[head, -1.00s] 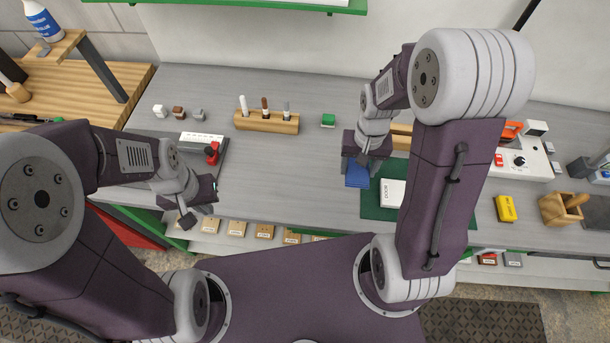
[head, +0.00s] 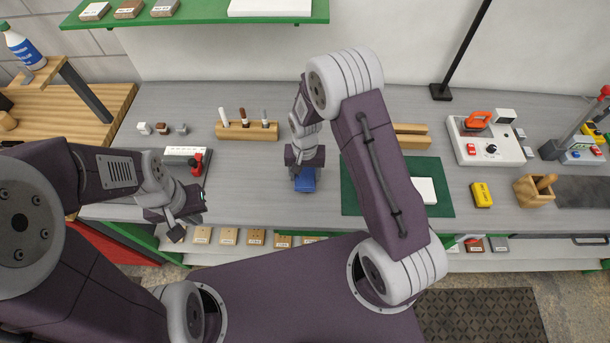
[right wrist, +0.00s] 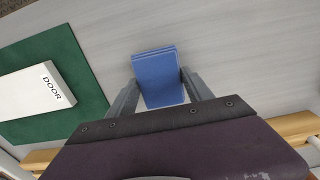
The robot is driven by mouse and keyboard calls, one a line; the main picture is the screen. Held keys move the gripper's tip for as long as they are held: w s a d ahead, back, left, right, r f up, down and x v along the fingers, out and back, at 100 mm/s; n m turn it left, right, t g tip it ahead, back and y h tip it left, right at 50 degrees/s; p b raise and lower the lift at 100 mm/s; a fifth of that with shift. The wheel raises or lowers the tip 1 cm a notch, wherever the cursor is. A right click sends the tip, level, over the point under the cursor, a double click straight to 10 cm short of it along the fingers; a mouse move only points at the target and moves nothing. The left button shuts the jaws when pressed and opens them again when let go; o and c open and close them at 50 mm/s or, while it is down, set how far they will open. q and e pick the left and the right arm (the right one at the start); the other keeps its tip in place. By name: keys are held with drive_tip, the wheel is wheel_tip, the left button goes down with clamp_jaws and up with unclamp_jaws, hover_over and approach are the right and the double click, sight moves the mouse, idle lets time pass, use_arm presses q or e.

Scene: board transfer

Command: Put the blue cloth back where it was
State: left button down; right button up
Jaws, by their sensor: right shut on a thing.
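The blue cloth (head: 305,184) is a small folded stack over the grey bench, left of the green mat (head: 350,197). My right gripper (head: 305,176) is shut on it. In the right wrist view the cloth (right wrist: 158,75) sits between the two fingers (right wrist: 160,90). I cannot tell whether it touches the bench top. My left gripper (head: 190,220) is empty near the bench's front edge, at the left, with its fingers apart.
A white DOOR box (head: 424,190) lies on the mat, partly behind my right arm. A wooden pen block (head: 247,132) stands at the back left. A yellow block (head: 482,195) and wooden box (head: 532,192) stand right. Bare bench lies left of the cloth.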

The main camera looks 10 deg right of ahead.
drive_tip(key=shift+w+a+f, duration=0.1)
drive_tip(key=shift+w+f, duration=0.05)
drive_tip(key=shift+f, duration=0.55)
drive_tip(key=shift+w+f, duration=0.2)
drive_tip(key=shift+f, duration=0.15)
drive_tip(key=shift+s, duration=0.2)
drive_tip(key=shift+f, duration=0.15)
drive_tip(key=o, duration=1.3)
use_arm(q)
drive_tip(key=shift+w+a, duration=0.1)
drive_tip(key=shift+w, duration=0.15)
use_arm(e)
drive_tip(key=shift+w, duration=0.1)
use_arm(q)
drive_tip(key=shift+r, duration=0.1)
